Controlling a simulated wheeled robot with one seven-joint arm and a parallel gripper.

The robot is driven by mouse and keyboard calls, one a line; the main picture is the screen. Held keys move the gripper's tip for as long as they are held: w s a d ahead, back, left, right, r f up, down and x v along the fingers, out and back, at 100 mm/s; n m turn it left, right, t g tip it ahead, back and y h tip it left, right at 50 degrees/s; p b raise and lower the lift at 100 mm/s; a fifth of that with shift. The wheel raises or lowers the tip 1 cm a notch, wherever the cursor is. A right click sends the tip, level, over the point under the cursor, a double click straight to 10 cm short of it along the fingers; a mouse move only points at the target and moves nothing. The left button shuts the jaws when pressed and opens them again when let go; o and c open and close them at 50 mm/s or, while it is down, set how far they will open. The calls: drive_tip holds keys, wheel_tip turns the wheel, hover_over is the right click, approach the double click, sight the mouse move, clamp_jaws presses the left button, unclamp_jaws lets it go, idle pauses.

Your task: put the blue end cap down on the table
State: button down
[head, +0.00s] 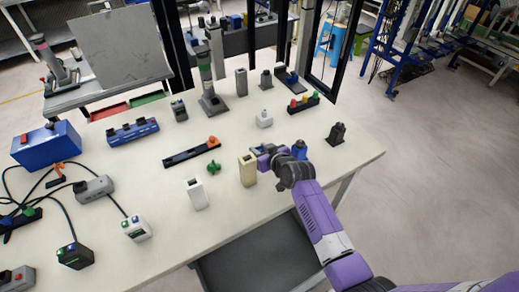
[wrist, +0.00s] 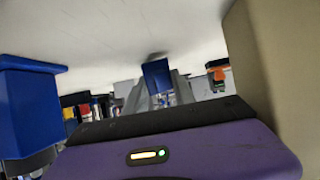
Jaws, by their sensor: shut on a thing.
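The blue end cap (wrist: 157,76) shows in the middle of the wrist view, between the grey fingertips of my gripper (wrist: 160,92). My gripper is shut on it. The wrist picture is upside down, with the pale table (wrist: 110,28) at the top. A small dark shadow lies on the table right by the cap, so the cap is close to the surface; I cannot tell whether it touches. In the head view my gripper (head: 262,152) is low over the table (head: 222,218), and I cannot make out the cap there.
A tan block (head: 247,170) stands close beside my gripper and fills the right of the wrist view (wrist: 285,70). A blue-topped part (head: 299,149) stands on the other side. A green knob (head: 213,168), white block (head: 196,194) and dark part (head: 337,133) are nearby.

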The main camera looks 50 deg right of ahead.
drive_tip(key=shift+f, duration=0.15)
drive_tip(key=c, duration=1)
unclamp_jaws()
drive_tip(key=shift+c, duration=0.2)
drive_tip(key=shift+r, duration=0.25)
drive_tip(key=shift+s+a, duration=0.1)
drive_tip(key=shift+s, duration=0.15)
drive_tip(key=v, duration=1.1)
drive_tip(key=shift+s+r, duration=0.1)
drive_tip(key=shift+s, duration=0.1)
